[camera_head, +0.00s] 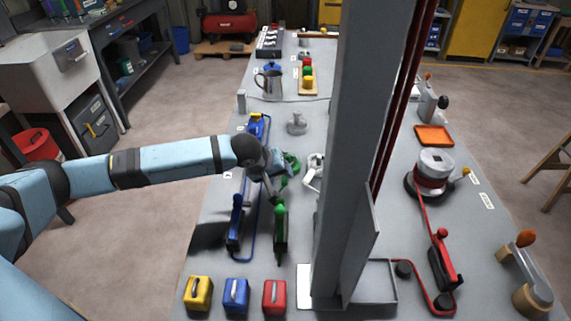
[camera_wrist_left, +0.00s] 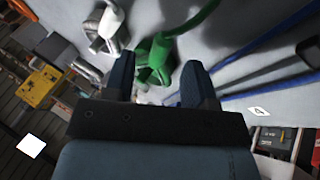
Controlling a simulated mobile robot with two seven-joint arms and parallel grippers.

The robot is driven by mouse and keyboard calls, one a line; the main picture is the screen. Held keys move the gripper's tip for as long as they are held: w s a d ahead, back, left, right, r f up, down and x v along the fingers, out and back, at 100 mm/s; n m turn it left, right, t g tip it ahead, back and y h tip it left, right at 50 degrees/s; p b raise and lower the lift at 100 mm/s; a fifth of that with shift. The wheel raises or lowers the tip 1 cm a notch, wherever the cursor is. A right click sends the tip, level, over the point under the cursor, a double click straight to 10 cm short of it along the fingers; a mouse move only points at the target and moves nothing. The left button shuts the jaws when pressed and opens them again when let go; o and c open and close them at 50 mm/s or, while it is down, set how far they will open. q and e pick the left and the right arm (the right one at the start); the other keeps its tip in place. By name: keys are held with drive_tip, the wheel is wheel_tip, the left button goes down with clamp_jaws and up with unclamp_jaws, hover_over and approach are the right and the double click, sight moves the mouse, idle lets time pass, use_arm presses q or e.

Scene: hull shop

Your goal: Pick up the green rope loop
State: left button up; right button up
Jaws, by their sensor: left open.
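The green rope loop (camera_head: 290,164) lies on the grey bench, around or against a small green fitting; I cannot tell which. It leads towards a green-handled block (camera_head: 281,228) nearer the front. In the left wrist view the green rope (camera_wrist_left: 196,20) runs down to a green bunch just beyond the fingertips. My left gripper (camera_head: 279,177) is low over the bench at the loop, partly hiding it. In the left wrist view the gripper (camera_wrist_left: 158,76) is open, with the green bunch seen between its two fingers and nothing clearly held. My right gripper is not in view.
A tall grey post (camera_head: 350,150) stands right of the loop. A blue-handled block (camera_head: 235,225) with blue rope lies left. A white fitting (camera_head: 312,172) is close on the right. Yellow, blue and red blocks (camera_head: 274,297) line the front. A steel jug (camera_head: 270,84) stands farther back.

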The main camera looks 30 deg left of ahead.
use_arm(q)
drive_tip(key=shift+x, duration=1.15)
clamp_jaws()
drive_tip(key=shift+r, duration=0.15)
wheel_tip(320, 180, up, 20)
drive_tip(key=p, duration=0.2)
